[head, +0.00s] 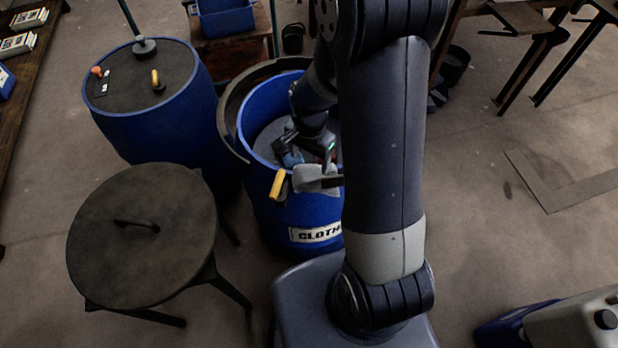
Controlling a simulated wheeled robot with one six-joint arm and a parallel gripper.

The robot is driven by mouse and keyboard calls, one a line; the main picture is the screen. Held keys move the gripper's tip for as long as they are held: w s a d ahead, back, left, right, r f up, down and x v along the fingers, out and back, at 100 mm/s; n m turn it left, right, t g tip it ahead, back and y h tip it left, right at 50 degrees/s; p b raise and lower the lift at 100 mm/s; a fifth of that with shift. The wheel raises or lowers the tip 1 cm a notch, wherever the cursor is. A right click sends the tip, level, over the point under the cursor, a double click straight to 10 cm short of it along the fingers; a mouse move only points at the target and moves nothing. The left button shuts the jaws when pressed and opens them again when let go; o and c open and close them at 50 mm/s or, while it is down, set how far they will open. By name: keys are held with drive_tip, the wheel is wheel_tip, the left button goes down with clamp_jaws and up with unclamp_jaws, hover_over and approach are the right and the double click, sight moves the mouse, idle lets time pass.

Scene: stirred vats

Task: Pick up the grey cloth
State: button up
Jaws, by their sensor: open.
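A light grey piece (316,179), which looks like the grey cloth, lies at the near rim of a blue vat (325,215) whose label begins "CLOTH". Its right side is hidden behind my arm. My gripper (300,158) is open over the vat's mouth, just above and beyond the grey piece. I cannot tell whether it touches it. Small blue matter shows by the fingers, too small to make out.
A yellow handle-like thing (278,184) sits at the vat's rim, left of the grey piece. A second blue vat (150,120) with a dark top stands at left. A round dark lid (142,255) rests on a stand in front. Open floor lies at right.

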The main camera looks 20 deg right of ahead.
wheel_tip(320, 180, down, 7)
drive_tip(key=b, duration=0.4)
drive_tip(key=shift+b, duration=0.4)
drive_tip(key=shift+f+b, duration=0.3)
drive_tip(key=shift+b, duration=0.05)
drive_tip(key=shift+r, duration=0.1)
drive_tip(key=shift+c, duration=1.1)
drive_tip(key=c, duration=1.2)
drive_tip(key=shift+c, duration=0.7)
wheel_tip(320, 180, up, 12)
drive_tip(key=p, duration=0.9)
drive_tip(key=shift+r, duration=0.1)
clamp_jaws()
